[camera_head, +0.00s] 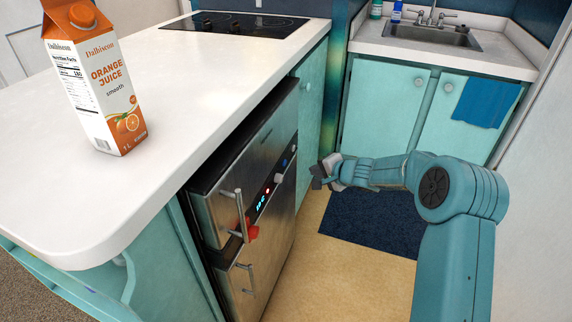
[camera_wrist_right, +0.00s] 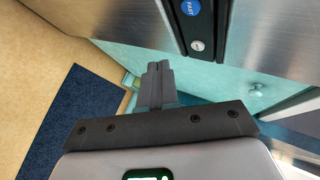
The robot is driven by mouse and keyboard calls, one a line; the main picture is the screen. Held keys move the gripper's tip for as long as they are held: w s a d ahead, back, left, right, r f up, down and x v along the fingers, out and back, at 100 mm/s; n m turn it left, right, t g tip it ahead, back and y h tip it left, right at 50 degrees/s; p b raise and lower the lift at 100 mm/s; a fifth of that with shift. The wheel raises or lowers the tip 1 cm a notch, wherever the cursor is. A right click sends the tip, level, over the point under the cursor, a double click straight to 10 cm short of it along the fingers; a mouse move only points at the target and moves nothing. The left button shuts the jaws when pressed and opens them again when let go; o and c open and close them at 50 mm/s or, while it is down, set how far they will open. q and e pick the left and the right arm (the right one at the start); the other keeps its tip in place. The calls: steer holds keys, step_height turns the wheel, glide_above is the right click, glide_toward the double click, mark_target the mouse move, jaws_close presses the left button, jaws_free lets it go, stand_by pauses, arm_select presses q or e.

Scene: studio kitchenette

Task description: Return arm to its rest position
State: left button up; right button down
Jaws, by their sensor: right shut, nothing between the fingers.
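My right arm comes in from the lower right in the head view. Its gripper (camera_head: 320,176) is in front of the steel appliance, near the panel with the lit display. In the right wrist view the gripper's fingers (camera_wrist_right: 158,72) are together with nothing between them. The appliance's control panel, with a blue button (camera_wrist_right: 191,8), shows above them, and the fingers look apart from it. My left gripper is in neither view.
A steel appliance (camera_head: 270,150) with handles is built in under the white counter (camera_head: 200,80). An orange juice carton (camera_head: 103,85) stands on the counter. A cooktop (camera_head: 240,23), a sink (camera_head: 425,36) and a blue mat (camera_head: 365,218) are farther back. Floor between is clear.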

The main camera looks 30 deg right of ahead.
stand_by(0.3)
steer(key=s+a+f+n+g+y, duration=0.15)
steer(key=s+a+f+g, duration=0.25)
steer(key=s+a+f, duration=0.4)
steer(key=s+a+f+n+g, duration=0.3)
steer(key=s+a+f, duration=0.3)
steer(key=f, duration=0.4)
steer(key=s+a+f+n+g+y, duration=0.1)
steer(key=s+a+f+n+g, duration=0.2)
steer(key=s+a, duration=0.65)
steer(key=s+a+f+n+g, duration=0.1)
steer(key=s+a+f+n, duration=0.2)
steer(key=s+a+n, duration=0.65)
step_height(320, 180, up, 26)
steer(key=s+d+m+p, duration=0.1)
steer(key=d+m+p, duration=0.1)
steer(key=p, duration=2.3)
steer(key=shift+s+d+m+p, duration=0.15)
steer(key=shift+d+m+p, duration=0.25)
steer(key=shift+m, duration=0.4)
